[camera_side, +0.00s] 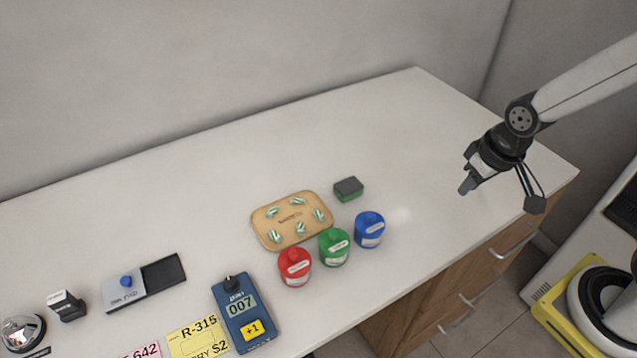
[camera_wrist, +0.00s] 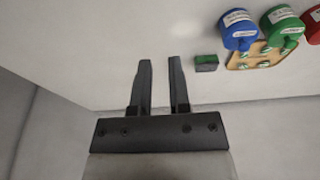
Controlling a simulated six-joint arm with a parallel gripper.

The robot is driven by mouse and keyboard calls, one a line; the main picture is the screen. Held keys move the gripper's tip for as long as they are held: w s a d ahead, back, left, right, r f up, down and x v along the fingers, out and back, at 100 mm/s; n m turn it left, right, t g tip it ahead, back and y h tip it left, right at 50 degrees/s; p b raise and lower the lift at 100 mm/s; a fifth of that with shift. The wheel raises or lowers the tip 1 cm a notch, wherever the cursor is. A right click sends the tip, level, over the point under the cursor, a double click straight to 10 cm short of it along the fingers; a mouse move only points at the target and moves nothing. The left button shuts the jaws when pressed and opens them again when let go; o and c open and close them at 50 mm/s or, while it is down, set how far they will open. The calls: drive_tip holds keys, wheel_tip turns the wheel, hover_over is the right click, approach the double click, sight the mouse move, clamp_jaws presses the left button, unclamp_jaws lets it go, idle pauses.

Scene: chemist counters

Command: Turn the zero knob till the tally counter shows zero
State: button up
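The tally counter (camera_side: 243,318) is a blue box lying on the counter at the front, in the lower middle of the side view. Its display (camera_side: 240,306) reads 007. A black zero knob (camera_side: 231,284) sits at its top end, and a yellow +1 button (camera_side: 253,329) at its lower end. My gripper (camera_side: 500,193) is above the right end of the counter, far from the tally counter. In the wrist view its two fingers (camera_wrist: 160,88) are apart with nothing between them. The tally counter is not in the wrist view.
Red (camera_side: 295,267), green (camera_side: 334,247) and blue (camera_side: 369,230) pots stand beside a tan tray (camera_side: 262,237) of capsule-like pieces. A dark green block (camera_side: 348,189) is near. Yellow (camera_side: 186,343) and pink cards, a grey device (camera_side: 124,290) and a bell (camera_side: 22,334) lie left.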

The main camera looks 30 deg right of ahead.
drive_tip(key=o, duration=0.3)
drive_tip(key=shift+w+a, duration=0.1)
drive_tip(key=shift+w, duration=0.05)
drive_tip(key=shift+o, duration=1)
drive_tip(key=shift+w+a, duration=0.2)
drive_tip(key=shift+w, duration=0.1)
drive_tip(key=w+a+n, duration=0.3)
drive_tip(key=w+a, duration=0.6)
drive_tip(key=n+g, duration=0.3)
drive_tip(key=n, duration=0.3)
hover_over(230, 281)
wheel_tip(230, 281, down, 4)
drive_tip(key=shift+r, duration=0.1)
drive_tip(key=shift+f, duration=3.9)
